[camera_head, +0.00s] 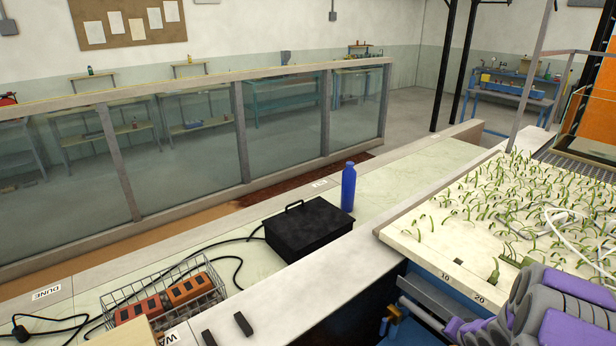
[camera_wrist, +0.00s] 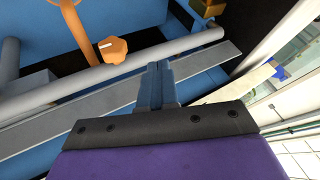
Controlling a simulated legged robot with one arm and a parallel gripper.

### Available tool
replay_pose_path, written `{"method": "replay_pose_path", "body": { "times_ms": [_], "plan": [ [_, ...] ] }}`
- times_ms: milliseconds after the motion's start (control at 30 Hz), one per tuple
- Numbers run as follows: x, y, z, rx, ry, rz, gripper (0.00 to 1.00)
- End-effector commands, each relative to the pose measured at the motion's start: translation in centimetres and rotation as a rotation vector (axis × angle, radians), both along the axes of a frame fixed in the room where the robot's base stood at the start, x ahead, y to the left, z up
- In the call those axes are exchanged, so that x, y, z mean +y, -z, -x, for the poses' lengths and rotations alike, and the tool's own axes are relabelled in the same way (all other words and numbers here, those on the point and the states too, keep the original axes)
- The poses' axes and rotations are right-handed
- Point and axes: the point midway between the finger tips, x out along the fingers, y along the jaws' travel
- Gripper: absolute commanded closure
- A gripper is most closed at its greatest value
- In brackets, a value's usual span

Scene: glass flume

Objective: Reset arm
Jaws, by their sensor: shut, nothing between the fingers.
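An orange knob (camera_wrist: 113,50) on an orange stem is just beyond the fingers, to the left. In the head view my purple and grey arm is folded at the lower right corner; I cannot make out the fingertips there.
A white planted board (camera_head: 420,238) with green shoots lies beside my arm. On the ledge are a black box (camera_head: 304,228), a blue bottle (camera_head: 348,187) and a wire basket (camera_head: 215,282) with orange blocks. Cables (camera_head: 238,268) trail there. A glass-panelled wall (camera_head: 197,142) stands behind.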

Motion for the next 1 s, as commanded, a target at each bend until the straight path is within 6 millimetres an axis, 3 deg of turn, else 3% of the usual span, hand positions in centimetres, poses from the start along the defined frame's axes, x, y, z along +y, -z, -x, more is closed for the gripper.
{"method": "replay_pose_path", "body": {
  "times_ms": [33,267,467,767,1000],
  "plan": [
    [0.2,-1.6,0.0,0.019,-0.011,0.051,1.00],
    [1.4,-7.5,2.4,0.157,-0.044,0.244,1.00],
    [4.0,-12.0,6.3,0.292,-0.087,0.344,1.00],
    [10.3,-17.4,14.5,0.487,-0.202,0.382,1.00],
    [16.7,-20.3,22.6,0.624,-0.365,0.331,1.00]
  ]
}}
